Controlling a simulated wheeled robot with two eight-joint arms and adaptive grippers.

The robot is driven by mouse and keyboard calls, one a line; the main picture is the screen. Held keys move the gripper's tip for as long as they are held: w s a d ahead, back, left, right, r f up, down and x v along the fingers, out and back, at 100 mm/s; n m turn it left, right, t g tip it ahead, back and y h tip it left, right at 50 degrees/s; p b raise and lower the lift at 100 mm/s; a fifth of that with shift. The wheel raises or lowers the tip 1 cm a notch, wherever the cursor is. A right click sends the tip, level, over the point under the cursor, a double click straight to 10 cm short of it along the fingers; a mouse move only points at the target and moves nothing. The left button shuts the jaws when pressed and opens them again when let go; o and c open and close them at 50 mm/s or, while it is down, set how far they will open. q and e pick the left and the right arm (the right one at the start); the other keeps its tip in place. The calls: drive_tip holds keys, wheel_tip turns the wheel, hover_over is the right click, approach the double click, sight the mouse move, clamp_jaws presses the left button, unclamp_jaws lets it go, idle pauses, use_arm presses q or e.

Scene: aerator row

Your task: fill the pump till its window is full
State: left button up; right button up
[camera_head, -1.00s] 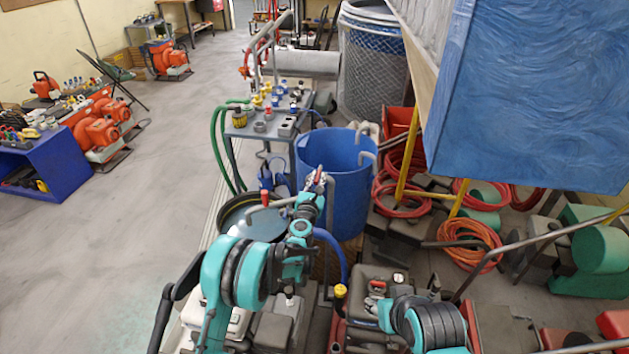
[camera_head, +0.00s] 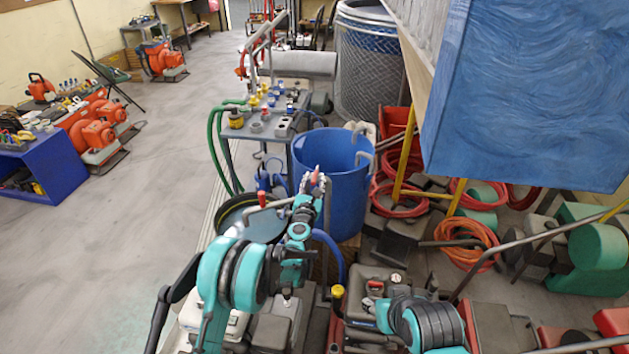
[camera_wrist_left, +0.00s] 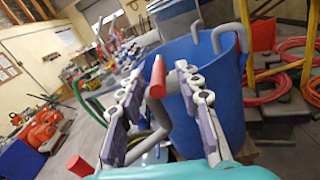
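My left gripper (camera_head: 316,184) is in front of the blue tub (camera_head: 345,205) in the head view. In the left wrist view its two fingers (camera_wrist_left: 160,100) stand apart. A red grip (camera_wrist_left: 157,76) on a bent grey rod (camera_wrist_left: 150,135) shows between them, with visible room on both sides; I cannot tell its depth. A second red-ended grey rod (camera_head: 263,199) is left of the gripper, above a dark round basin (camera_head: 232,212). I cannot make out which body is the pump, and no window is readable. My right gripper is out of view.
A grey table (camera_head: 250,130) with small fittings stands behind the basin, green hose at its left. Red and orange hose coils (camera_head: 467,245) lie at right. A large blue block (camera_head: 530,100) fills the upper right. Open floor (camera_head: 150,200) lies left.

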use_arm(q)
drive_tip(key=v, duration=1.1)
drive_tip(key=shift+s+f, duration=0.1)
